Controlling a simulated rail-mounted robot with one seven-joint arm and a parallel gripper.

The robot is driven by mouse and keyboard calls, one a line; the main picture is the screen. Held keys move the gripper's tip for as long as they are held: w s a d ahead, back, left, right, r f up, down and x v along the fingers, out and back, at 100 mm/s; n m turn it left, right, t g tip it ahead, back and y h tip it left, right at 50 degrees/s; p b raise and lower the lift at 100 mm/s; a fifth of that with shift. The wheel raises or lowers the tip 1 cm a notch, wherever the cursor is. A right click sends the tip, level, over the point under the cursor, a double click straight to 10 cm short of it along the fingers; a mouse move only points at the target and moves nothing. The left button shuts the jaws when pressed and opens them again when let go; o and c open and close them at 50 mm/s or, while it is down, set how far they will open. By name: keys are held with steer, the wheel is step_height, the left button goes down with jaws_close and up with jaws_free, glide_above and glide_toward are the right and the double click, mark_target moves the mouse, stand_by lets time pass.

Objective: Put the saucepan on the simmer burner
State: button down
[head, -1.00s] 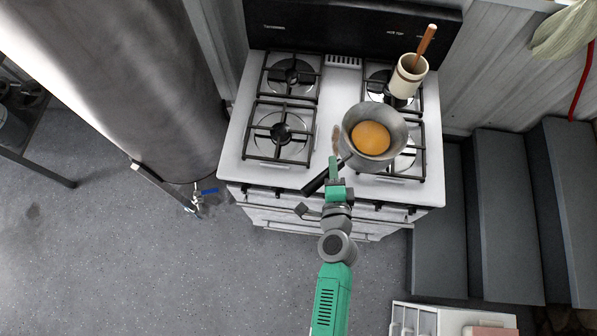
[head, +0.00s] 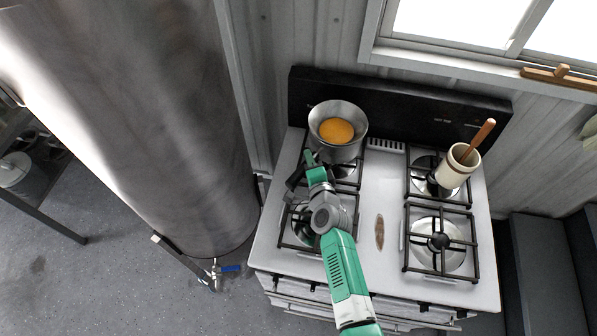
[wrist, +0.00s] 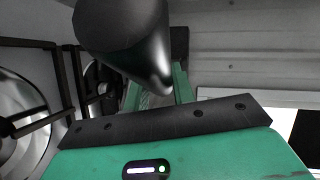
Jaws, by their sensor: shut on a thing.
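The grey metal saucepan (head: 352,149), with orange contents, is over the back left burner (head: 345,172) in the head view. It looks upright; I cannot tell whether it touches the grate. Its dark handle (head: 294,178) points toward the front left. My gripper (head: 310,163) is shut on the handle. In the wrist view the dark handle (wrist: 120,30) is large, at my green fingers (wrist: 155,95). The pan hides most of the back left burner. No label that I can read marks the simmer burner.
A cream crock (head: 452,174) with a wooden utensil stands on the back right burner. The front right burner (head: 440,243) is empty. My arm partly covers the front left burner (head: 300,222). A brown spoon rest (head: 379,232) lies between the burners. The black backguard (head: 400,110) rises behind.

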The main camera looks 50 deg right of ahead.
steer(key=shift+w+d+r, duration=0.1)
steer(key=shift+w+r, duration=0.05)
steer(key=shift+r, duration=0.1)
step_height(320, 180, down, 7)
steer(key=b, duration=0.6)
steer(key=shift+f+b, duration=0.4)
steer(key=shift+b, duration=0.35)
steer(key=c, duration=1.1)
jaws_free()
steer(key=p+v, duration=0.3)
steer(key=v, duration=0.5)
steer(key=shift+f, duration=0.15)
